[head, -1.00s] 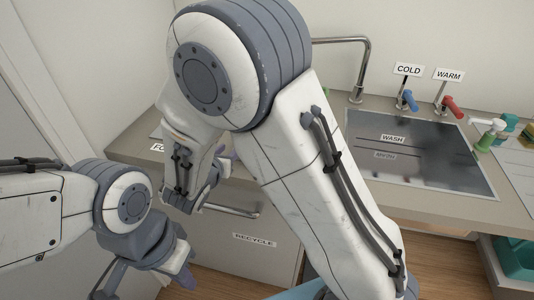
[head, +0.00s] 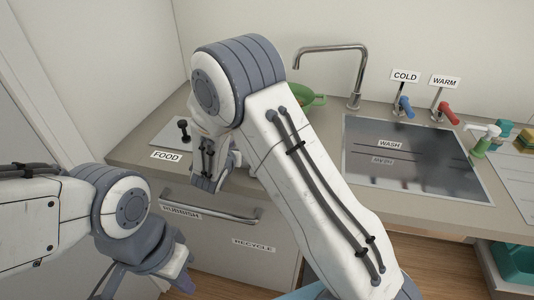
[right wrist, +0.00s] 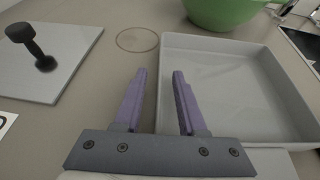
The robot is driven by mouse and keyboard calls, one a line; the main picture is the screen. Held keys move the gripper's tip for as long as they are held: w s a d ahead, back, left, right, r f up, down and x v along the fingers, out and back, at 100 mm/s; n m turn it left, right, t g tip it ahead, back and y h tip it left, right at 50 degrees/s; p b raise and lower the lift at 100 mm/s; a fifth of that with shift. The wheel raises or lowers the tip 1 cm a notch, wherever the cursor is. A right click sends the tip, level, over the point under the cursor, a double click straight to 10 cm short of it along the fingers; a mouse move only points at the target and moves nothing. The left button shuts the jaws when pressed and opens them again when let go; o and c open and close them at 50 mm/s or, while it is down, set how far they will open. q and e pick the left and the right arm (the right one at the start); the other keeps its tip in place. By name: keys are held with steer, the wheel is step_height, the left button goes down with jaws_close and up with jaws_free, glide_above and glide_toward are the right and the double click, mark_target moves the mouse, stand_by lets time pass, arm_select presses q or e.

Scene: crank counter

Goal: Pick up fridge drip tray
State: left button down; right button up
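The drip tray, a shallow light-grey tray (right wrist: 235,85), lies on the counter in the right wrist view. In the head view my right arm hides it. My right gripper (right wrist: 160,72) is open, with purple fingers pointing forward. Its left finger is outside the tray's left wall and its right finger shows over the tray's inside, so the wall lies between them in the picture. I cannot tell whether they touch it. My left gripper (head: 143,284) is open and empty, low in front of the cabinet in the head view.
A green bowl (right wrist: 222,12) stands behind the tray. A plate with a black knob (right wrist: 40,50) lies left of it, by the FOOD label (head: 166,156). The WASH sink (head: 412,155) and tap (head: 358,75) are to the right. A handled drawer (head: 210,207) is below.

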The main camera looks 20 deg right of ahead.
jaws_close()
stand_by(1.4)
